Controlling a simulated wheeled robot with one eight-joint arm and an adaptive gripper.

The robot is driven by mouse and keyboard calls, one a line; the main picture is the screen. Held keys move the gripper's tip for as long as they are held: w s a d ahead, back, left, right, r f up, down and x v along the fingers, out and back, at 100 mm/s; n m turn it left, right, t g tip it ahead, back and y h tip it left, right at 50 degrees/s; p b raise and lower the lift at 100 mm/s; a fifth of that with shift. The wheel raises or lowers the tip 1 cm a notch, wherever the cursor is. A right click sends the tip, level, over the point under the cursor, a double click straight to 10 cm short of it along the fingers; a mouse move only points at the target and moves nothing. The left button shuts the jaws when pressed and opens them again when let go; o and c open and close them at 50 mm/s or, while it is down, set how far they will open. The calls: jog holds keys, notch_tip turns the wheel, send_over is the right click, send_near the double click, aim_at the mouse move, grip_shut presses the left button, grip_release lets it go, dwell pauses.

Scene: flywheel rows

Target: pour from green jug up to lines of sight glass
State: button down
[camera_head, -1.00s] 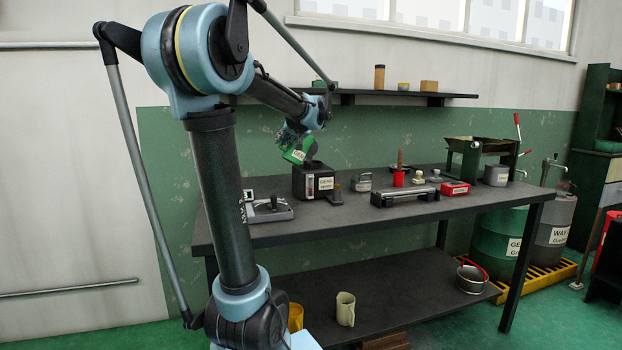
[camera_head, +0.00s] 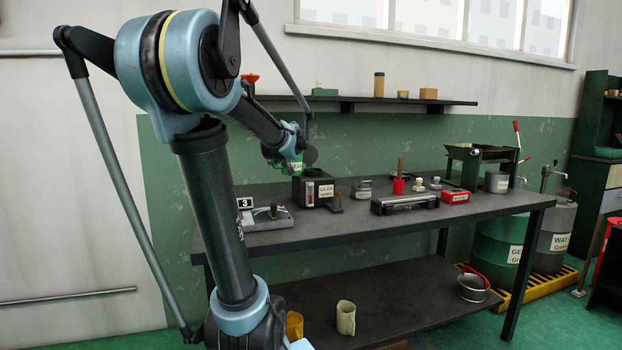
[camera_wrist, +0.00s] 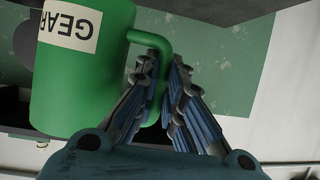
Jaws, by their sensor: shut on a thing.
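My gripper (camera_wrist: 162,85) is shut on the handle of the green jug (camera_wrist: 75,85), which carries a GEAR label upside down in the wrist view. That view is itself inverted, with the bench at top, so the jug looks roughly upright. In the head view the green jug (camera_head: 296,167) is partly hidden by my wrist, just above the left part of a black GEAR housing (camera_head: 328,181). The sight glass (camera_head: 310,191) is a small pale strip on the housing's front; its level and lines are too small to read. No liquid stream shows.
The bench (camera_head: 380,226) holds a lever device (camera_head: 268,217) at left, a small dark post (camera_head: 335,202) beside the housing, a lidded tin (camera_head: 362,188), a long metal tool (camera_head: 404,203) and a red box (camera_head: 456,196). A shelf (camera_head: 375,100) runs above. The bench front is mostly clear.

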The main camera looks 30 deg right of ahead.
jog(key=shift+a+f+h, duration=0.15)
jog(key=shift+f+h, duration=0.1)
jog(key=shift+h, duration=0.05)
jog(key=shift+n, duration=0.3)
jog(key=shift+r+b, duration=0.45)
jog(key=shift+r, duration=2)
